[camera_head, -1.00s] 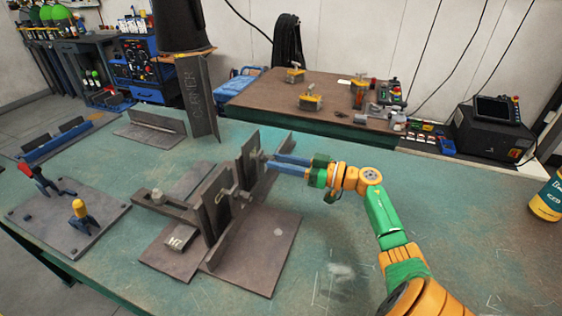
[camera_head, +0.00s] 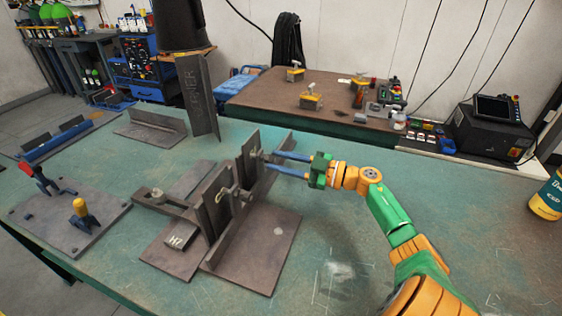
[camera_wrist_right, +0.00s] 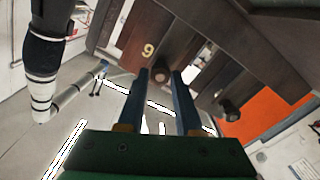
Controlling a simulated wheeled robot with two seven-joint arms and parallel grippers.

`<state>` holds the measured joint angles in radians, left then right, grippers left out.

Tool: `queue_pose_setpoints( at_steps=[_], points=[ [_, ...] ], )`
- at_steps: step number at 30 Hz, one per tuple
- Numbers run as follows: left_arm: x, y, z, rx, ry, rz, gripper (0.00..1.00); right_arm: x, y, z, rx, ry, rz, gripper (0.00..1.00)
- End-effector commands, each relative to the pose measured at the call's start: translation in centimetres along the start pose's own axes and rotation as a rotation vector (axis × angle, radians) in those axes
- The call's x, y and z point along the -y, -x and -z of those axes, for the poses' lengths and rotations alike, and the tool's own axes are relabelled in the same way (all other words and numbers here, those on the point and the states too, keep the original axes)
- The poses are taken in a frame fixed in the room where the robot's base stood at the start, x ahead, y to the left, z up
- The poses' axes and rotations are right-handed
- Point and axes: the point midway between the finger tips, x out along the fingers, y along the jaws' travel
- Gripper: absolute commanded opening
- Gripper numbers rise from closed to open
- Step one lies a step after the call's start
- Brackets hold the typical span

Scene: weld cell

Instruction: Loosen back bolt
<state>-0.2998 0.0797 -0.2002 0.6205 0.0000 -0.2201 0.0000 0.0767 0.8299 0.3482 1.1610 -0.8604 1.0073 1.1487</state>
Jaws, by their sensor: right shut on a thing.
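A dark steel fixture with upright plates (camera_head: 222,205) stands on the green table. My right gripper (camera_head: 267,162) reaches in from the right, with its blue fingertips at the right face of the rear upright plate. In the right wrist view, the fingertips (camera_wrist_right: 161,76) are on either side of a dark round bolt head (camera_wrist_right: 162,73), which I take to be the back bolt, and are shut on it. A second dark bolt (camera_wrist_right: 229,109) sticks out to the right, free of the gripper. My left gripper is not in view.
A plate with a red-handled clamp (camera_head: 40,178) and a yellow-topped clamp (camera_head: 81,209) lies at left. A dark angle piece (camera_head: 198,95) stands behind the fixture.

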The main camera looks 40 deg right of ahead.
Motion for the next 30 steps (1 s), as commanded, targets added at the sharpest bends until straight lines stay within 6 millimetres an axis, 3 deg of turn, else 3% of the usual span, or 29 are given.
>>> queue_pose_setpoints(
  at_steps=[12, 13, 16, 25, 30],
  points=[
    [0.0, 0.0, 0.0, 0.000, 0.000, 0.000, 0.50, 0.0, 0.0, 0.0, 0.000, 0.007, 0.000, 0.00],
    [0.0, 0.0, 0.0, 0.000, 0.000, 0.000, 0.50, 0.0, 0.0, 0.0, 0.000, 0.007, 0.000, 0.39],
    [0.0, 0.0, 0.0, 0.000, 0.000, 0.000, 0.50, 0.0, 0.0, 0.0, 0.000, 0.006, 0.000, 0.64],
    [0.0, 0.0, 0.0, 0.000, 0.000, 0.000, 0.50, 0.0, 0.2, -0.1, 0.001, 0.006, 0.001, 0.64],
    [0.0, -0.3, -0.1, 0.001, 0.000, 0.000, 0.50, 0.1, 3.3, -0.3, 0.006, 0.006, 0.002, 0.64]
  ],
)
